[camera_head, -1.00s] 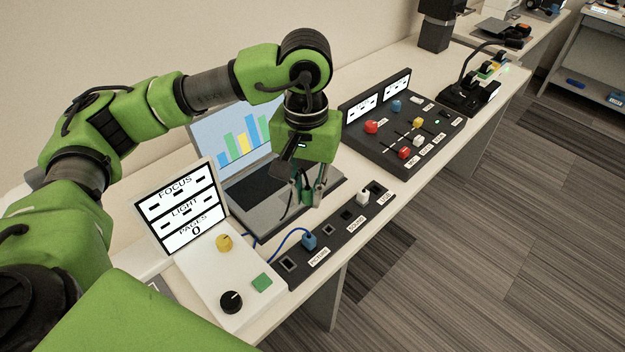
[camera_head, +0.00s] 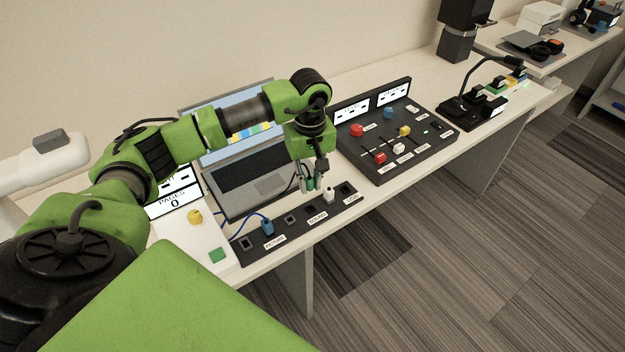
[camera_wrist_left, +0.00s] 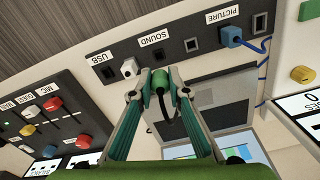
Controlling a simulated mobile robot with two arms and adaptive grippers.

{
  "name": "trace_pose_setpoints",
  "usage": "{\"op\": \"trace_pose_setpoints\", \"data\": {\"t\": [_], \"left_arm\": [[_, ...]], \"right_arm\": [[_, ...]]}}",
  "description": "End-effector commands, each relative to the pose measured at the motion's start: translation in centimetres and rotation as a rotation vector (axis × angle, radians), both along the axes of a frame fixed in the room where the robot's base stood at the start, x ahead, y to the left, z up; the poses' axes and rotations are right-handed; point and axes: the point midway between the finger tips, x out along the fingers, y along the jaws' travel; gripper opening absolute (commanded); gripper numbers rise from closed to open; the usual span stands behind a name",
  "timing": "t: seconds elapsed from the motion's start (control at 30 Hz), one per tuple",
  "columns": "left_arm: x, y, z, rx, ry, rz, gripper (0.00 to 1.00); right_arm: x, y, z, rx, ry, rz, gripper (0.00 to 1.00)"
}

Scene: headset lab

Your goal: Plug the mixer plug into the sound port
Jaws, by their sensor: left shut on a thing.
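My left gripper (camera_head: 312,184) is shut on the green mixer plug (camera_wrist_left: 160,82), a small green cylinder with a dark cable. It holds the plug at the laptop-side edge of the dark port panel (camera_head: 291,235). In the left wrist view the plug is just short of the square sound port (camera_wrist_left: 158,55) below the SOUND label (camera_wrist_left: 155,38); a gap shows between them. The white plug (camera_wrist_left: 130,68) sits beside that port, towards the USB label (camera_wrist_left: 103,57). My right gripper is not in view.
A blue plug (camera_head: 268,227) with a blue cable sits at the PICTURE end of the panel. The open laptop (camera_head: 255,180) stands close behind. A dark mixer console (camera_head: 395,140) with coloured knobs lies to the right. The panel lies near the table's front edge.

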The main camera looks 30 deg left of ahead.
Motion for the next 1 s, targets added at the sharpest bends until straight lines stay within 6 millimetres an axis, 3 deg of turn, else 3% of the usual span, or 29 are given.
{"op": "trace_pose_setpoints", "data": {"t": [0.2, 0.4, 0.73, 1.0], "left_arm": [[0.0, 0.0, -0.2, 0.002, -0.001, -0.002, 0.04], [0.0, 0.0, -1.8, 0.001, 0.002, -0.002, 0.04], [0.0, -0.1, -5.0, 0.001, 0.001, -0.002, 0.04], [0.0, -0.1, -5.8, 0.001, 0.001, -0.002, 0.04]], "right_arm": [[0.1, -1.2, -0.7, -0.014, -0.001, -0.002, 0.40], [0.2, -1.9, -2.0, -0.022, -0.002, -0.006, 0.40], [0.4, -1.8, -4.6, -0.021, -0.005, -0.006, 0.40], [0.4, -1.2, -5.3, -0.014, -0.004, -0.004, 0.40]]}}
